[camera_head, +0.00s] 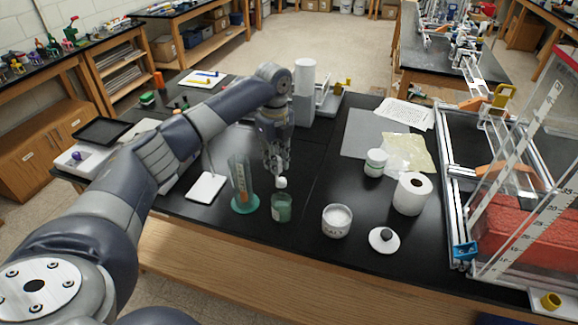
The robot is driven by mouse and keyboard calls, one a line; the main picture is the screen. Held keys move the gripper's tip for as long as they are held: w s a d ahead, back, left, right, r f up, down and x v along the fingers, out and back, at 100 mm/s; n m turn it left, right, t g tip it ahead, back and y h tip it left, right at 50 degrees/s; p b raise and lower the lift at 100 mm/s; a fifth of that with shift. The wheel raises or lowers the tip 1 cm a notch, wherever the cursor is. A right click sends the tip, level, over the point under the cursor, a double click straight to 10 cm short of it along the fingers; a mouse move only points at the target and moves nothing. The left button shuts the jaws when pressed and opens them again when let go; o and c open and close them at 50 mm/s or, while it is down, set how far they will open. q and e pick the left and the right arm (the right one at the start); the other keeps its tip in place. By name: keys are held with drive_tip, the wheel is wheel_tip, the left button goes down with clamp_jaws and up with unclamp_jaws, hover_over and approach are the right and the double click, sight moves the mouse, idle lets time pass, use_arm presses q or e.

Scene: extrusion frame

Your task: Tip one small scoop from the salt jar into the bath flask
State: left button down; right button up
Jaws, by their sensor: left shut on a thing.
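My left gripper (278,166) points down over the black bench and is shut on a small scoop (281,183), of which a white end shows below the fingers. The scoop's white end is just above the green-tinted glass vessel (281,210), which looks like the bath flask. I cannot tell whether salt lies in the scoop. The salt jar (337,221) is open, full of white material, and stands to the right of the flask. A white round lid with a dark knob (383,239) lies right of the jar. My right gripper is not in view.
A graduated cylinder (243,192) with a green base stands close left of the flask. A white lidded pot (375,163) and a paper roll (412,194) stand at the right. A metal frame with a clear tank (530,190) borders the right side.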

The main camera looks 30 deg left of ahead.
use_arm(q)
drive_tip(key=shift+a+f, duration=0.15)
drive_tip(key=shift+f, duration=1.95)
drive_tip(key=shift+s+d+f+y, duration=0.1)
drive_tip(key=shift+d+y, duration=0.35)
drive_tip(key=shift+y, duration=0.05)
drive_tip(key=s+d+f+t+y, duration=0.2)
drive_tip(key=d+f+t+y, duration=0.2)
drive_tip(key=y, duration=1)
drive_tip(key=shift+s+d+f+t, duration=0.3)
drive_tip(key=shift+d+f, duration=1)
drive_tip(key=shift+d, duration=0.95)
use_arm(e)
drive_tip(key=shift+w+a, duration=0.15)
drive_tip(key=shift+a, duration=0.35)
